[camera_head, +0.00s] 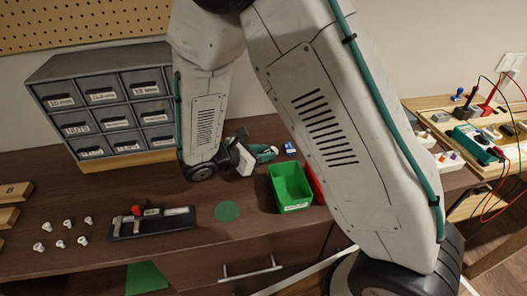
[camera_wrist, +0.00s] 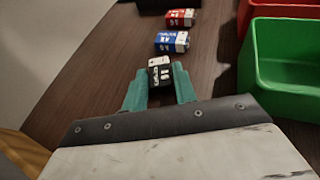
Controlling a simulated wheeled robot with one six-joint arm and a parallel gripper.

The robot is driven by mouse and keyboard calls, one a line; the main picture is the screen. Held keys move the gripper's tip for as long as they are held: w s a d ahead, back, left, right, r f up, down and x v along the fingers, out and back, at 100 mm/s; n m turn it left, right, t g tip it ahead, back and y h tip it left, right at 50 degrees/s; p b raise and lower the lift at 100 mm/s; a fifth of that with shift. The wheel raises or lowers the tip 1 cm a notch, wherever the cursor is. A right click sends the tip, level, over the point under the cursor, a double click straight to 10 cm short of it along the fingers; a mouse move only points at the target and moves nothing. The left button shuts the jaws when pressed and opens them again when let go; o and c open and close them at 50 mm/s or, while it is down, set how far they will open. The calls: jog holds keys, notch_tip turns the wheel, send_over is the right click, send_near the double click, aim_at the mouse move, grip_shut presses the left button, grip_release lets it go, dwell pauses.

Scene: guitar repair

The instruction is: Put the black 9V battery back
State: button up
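The black 9V battery (camera_wrist: 159,75) with white lettering is between the teal fingertips of my gripper (camera_wrist: 160,80) in the wrist view. The fingers appear to touch it on both sides, so my gripper looks shut on it. Whether its underside touches the dark wooden bench is hard to tell. In the head view my gripper (camera_head: 268,153) reaches low over the bench, left of the green bin; the black battery cannot be made out there.
A blue battery (camera_wrist: 172,42) and a red battery (camera_wrist: 180,18) lie in a line beyond the black one. A green bin (camera_wrist: 290,95) and a red bin (camera_wrist: 270,10) stand to the right. Grey drawers (camera_head: 105,100), a green disc (camera_head: 227,211) and a multimeter (camera_head: 475,143) also show.

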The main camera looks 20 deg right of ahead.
jog(key=shift+o, duration=1.2)
